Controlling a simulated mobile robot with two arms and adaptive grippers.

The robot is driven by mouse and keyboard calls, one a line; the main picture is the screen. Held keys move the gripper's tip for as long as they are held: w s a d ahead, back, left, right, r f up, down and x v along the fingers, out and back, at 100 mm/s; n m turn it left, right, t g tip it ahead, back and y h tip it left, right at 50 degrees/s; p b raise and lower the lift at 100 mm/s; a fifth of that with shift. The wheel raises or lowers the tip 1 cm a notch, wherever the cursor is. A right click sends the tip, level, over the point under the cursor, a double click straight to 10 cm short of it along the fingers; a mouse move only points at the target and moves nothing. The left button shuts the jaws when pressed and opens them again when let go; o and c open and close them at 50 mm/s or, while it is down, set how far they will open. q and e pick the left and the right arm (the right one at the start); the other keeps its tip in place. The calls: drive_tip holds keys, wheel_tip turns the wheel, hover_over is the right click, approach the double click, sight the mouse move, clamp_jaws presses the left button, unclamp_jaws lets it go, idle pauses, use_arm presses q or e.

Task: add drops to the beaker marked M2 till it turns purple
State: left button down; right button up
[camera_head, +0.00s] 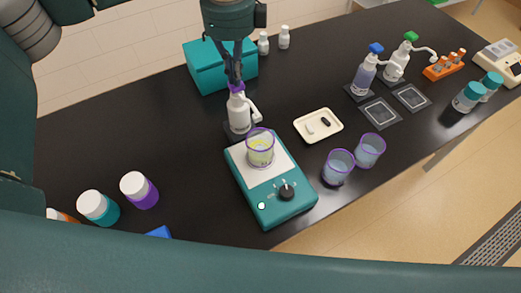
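Two more purple-rimmed beakers with pale blue liquid, a nearer one (337,168) and a farther one (369,151), stand to the right. My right gripper is not in view.
A small tray (318,126) holds two stir bars. Blue-topped (366,72) and green-topped (400,62) dispensers stand at the back right beside dark pads (381,112). A teal box (206,72) stands behind the gripper. Capped jars (139,190) stand front left.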

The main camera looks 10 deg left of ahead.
use_arm(q)
drive_tip(key=shift+s, duration=0.1)
drive_tip(key=shift+r+p, duration=0.45)
drive_tip(key=shift+r, duration=1)
drive_tip(key=shift+r, duration=0.55)
wheel_tip(320, 180, up, 5)
drive_tip(key=p, duration=0.2)
drive_tip(key=shift+p, duration=0.3)
drive_tip(key=shift+f, duration=0.1)
